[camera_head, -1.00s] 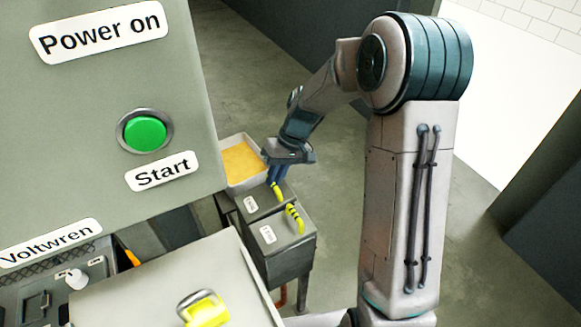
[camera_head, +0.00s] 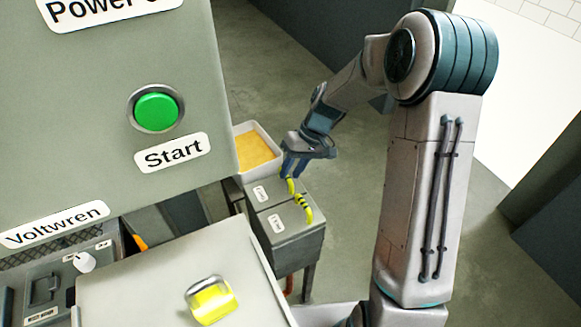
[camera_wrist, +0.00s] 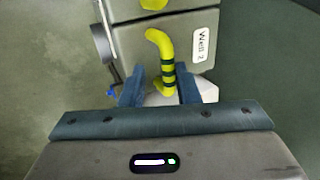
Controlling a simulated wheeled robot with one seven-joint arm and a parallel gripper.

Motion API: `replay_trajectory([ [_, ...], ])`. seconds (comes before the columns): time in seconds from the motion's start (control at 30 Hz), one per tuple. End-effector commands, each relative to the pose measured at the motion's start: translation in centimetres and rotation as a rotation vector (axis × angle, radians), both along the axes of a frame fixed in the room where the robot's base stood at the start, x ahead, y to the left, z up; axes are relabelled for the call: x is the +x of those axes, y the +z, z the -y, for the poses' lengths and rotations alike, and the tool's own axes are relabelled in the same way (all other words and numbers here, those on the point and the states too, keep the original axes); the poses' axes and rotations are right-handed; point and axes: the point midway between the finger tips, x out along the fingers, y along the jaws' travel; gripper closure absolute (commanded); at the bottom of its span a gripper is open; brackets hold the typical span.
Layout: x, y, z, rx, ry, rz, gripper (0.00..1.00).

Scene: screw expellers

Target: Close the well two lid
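The well two lid (camera_wrist: 125,42) is a grey metal lid labelled "Well 2" (camera_wrist: 201,44). In the wrist view it carries a curved yellow handle (camera_wrist: 160,45) with dark bands on its lower part. My gripper (camera_wrist: 161,76) has its blue fingers on either side of the handle's banded end, with gaps beside it. In the head view my gripper (camera_head: 292,168) points down at the far end of the two grey wells, by a yellow handle (camera_head: 291,186). The lid looks flat on its box there, but I cannot tell whether it is fully shut.
A second grey lid with a yellow, black-banded handle (camera_head: 303,208) lies just nearer. A white tray of orange-yellow material (camera_head: 257,150) is behind the wells. The large panel with the green Start button (camera_head: 156,109) stands left, above a pale cover with a yellow handle (camera_head: 211,301).

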Motion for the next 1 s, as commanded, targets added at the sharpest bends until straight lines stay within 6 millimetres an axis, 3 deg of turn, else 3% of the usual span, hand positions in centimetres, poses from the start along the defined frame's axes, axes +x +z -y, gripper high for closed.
replay_trajectory([
  [0.47,0.1,1.1,-0.1,0.004,0.008,0.001,0.66],
  [1.0,2.1,10.8,4.6,0.002,0.003,0.003,0.66],
])
